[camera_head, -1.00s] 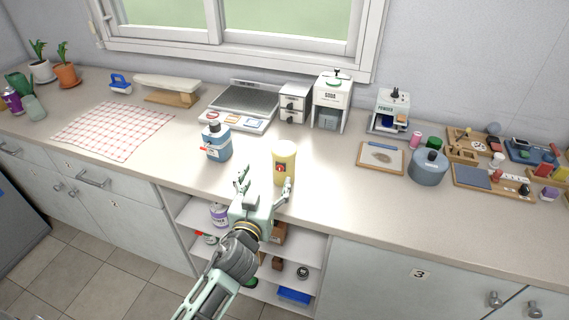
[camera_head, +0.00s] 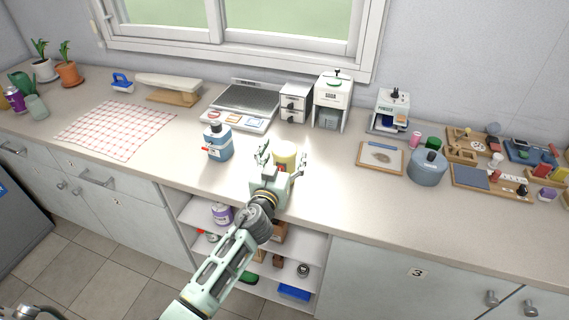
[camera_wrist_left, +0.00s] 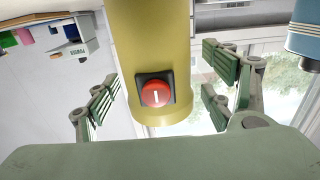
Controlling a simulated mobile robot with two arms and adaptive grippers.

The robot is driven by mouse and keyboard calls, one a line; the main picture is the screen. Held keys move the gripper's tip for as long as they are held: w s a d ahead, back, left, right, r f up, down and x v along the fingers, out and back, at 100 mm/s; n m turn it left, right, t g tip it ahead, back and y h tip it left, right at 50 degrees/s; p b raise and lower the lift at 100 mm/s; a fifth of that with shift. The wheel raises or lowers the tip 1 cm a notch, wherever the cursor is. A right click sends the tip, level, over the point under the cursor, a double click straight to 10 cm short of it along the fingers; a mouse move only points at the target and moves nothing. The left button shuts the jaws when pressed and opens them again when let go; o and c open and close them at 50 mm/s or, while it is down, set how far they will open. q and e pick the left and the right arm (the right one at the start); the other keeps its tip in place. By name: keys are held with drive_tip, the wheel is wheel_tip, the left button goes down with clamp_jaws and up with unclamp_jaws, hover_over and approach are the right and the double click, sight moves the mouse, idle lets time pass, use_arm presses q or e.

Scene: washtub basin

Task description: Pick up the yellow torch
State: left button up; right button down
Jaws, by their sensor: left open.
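The yellow torch (camera_head: 284,153) stands upright on the counter near its front edge. In the head view its lower part is hidden behind my left gripper (camera_head: 283,166). In the left wrist view the torch (camera_wrist_left: 150,45) is a yellow cylinder with a red button on a black square. My left gripper is open, with one finger on each side of the torch. In the left wrist view its green-padded fingers (camera_wrist_left: 165,88) stand apart from the torch, with gaps on both sides. My right gripper does not show.
A blue bottle (camera_head: 218,143) stands close on the left of the torch. A grey-blue pot (camera_head: 427,167) and a framed board (camera_head: 380,157) are farther right. Counter to the torch's right is clear.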

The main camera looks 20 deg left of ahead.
use_arm(q)
drive_tip(key=c, duration=1.3)
drive_tip(key=shift+r, duration=0.1)
drive_tip(key=shift+c, duration=1.4)
